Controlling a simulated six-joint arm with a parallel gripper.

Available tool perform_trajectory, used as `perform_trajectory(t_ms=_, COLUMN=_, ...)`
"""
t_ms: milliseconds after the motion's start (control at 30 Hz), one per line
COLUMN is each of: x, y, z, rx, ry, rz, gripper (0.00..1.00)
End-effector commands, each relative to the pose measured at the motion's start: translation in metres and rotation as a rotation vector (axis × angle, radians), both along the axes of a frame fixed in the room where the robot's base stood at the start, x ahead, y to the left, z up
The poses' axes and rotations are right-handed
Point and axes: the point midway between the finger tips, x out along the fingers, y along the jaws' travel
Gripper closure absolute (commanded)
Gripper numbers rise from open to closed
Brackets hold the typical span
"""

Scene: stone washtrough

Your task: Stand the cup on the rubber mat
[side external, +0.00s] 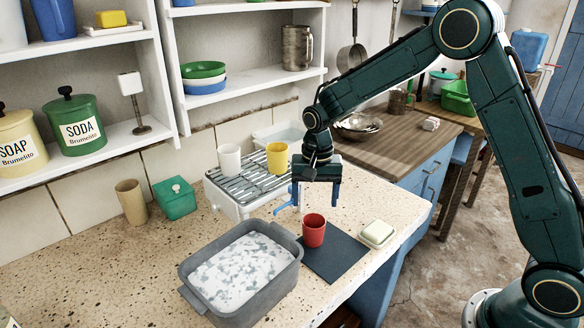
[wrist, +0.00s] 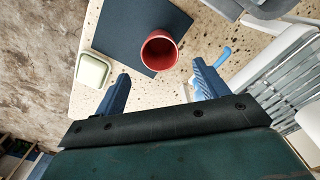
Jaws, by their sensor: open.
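A red cup (side external: 314,230) stands upright, mouth up, on the dark rubber mat (side external: 335,262), near the mat's back-left edge. In the wrist view the cup (wrist: 160,49) shows its open mouth, and its body overlaps the edge of the mat (wrist: 118,28). My gripper (side external: 317,203) is open and empty, pointing down above and just behind the cup. In the wrist view the cup lies beyond the open fingers (wrist: 160,77), with nothing between them. The cup's base is hidden in the wrist view.
A rack (side external: 245,180) with a white cup (side external: 229,160) and a yellow cup (side external: 277,158) stands behind. A blue-handled item (side external: 284,211) lies near my gripper.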

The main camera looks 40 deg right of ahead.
Motion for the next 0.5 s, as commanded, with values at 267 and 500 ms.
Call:
perform_trajectory(t_ms=267, x=0.0, y=0.0, z=0.017, rx=0.0, ry=-0.001, rz=0.0, gripper=0.27)
perform_trajectory(t_ms=500, x=0.0, y=0.0, z=0.017, rx=0.0, ry=0.0, rz=0.0, gripper=0.27)
